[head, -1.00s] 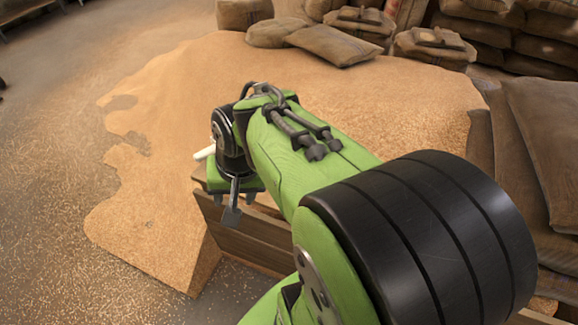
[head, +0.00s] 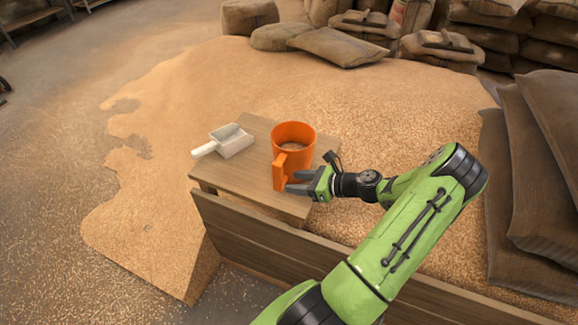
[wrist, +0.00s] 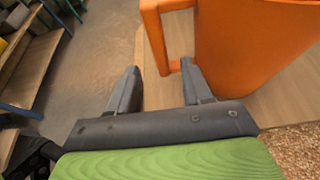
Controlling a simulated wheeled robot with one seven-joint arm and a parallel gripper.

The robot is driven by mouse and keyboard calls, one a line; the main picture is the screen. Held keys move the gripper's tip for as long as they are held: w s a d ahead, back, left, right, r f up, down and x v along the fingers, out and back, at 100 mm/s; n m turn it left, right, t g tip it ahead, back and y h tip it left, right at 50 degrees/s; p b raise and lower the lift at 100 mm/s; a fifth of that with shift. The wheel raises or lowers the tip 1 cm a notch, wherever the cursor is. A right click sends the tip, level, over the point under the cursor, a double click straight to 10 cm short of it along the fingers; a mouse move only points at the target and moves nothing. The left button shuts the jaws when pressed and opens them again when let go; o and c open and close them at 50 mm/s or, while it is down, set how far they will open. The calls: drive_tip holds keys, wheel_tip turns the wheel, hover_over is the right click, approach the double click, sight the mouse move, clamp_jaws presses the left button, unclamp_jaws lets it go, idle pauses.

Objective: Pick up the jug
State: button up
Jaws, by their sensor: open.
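An orange jug (head: 294,143) stands upright on a small wooden table (head: 245,180). Its handle (head: 279,171) faces the front left, toward the camera, and brown material shows inside the jug. My gripper (head: 288,182) is at table height beside the handle, coming from the right. In the wrist view my gripper (wrist: 160,85) is open, its grey fingers apart. The handle (wrist: 157,38) is just ahead of the fingers, close to the right one, with the jug body (wrist: 245,50) to the right. I cannot tell whether a finger touches the handle.
A white scoop (head: 228,142) lies on the table left of the jug. A wooden board (head: 300,250) runs in front of the table. A grain heap (head: 400,120) surrounds it behind and right. Sacks (head: 540,170) are stacked at the right.

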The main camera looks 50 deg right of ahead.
drive_tip(key=b+x, duration=0.3)
drive_tip(key=x, duration=0.6)
drive_tip(key=shift+f, duration=0.2)
drive_tip(key=shift+r, duration=0.1)
clamp_jaws()
idle(0.7)
drive_tip(key=shift+r, duration=0.1)
